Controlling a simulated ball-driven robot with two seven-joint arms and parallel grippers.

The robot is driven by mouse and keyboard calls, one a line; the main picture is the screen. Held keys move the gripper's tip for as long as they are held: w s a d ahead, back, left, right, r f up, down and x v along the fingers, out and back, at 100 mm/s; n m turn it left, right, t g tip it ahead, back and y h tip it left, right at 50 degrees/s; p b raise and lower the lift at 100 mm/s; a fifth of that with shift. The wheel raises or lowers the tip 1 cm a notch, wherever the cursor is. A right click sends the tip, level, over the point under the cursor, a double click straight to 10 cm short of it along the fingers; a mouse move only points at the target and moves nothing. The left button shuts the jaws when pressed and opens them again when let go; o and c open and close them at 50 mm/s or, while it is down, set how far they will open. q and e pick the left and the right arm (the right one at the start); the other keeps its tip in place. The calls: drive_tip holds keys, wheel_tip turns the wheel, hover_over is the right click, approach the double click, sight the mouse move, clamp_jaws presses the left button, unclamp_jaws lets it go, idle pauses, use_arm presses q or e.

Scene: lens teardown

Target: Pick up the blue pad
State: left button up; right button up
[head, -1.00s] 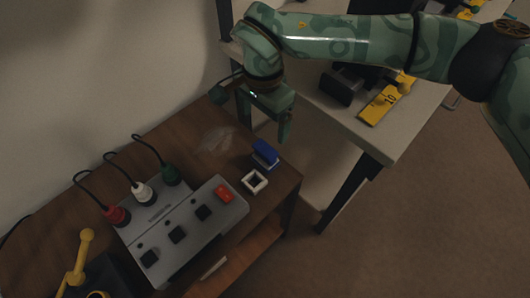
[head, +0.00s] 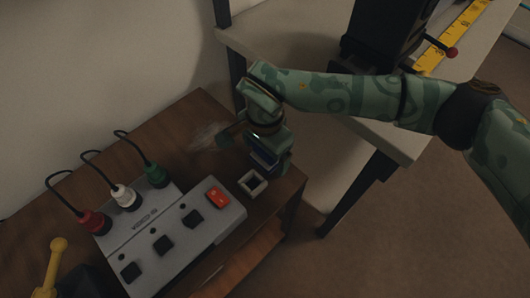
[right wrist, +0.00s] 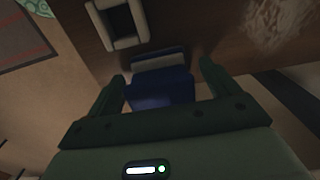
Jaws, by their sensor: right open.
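The blue pad (head: 264,157) is a small blue block with a paler face, on the wooden cabinet top near its right edge. In the head view my right gripper (head: 268,163) is over it and hides much of it. In the right wrist view the blue pad (right wrist: 160,88) lies between the two open fingers of my right gripper (right wrist: 163,80), with a visible gap at each side. I cannot tell how far down the fingers reach. My left gripper is not in view.
A white square frame (head: 252,183) lies just in front of the pad. A grey control box (head: 170,232) with a red button and red, white and green plugs stands to the left. A pale table (head: 330,125) stands behind at the right.

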drive_tip(key=c, duration=1.1)
drive_tip(key=shift+o, duration=0.2)
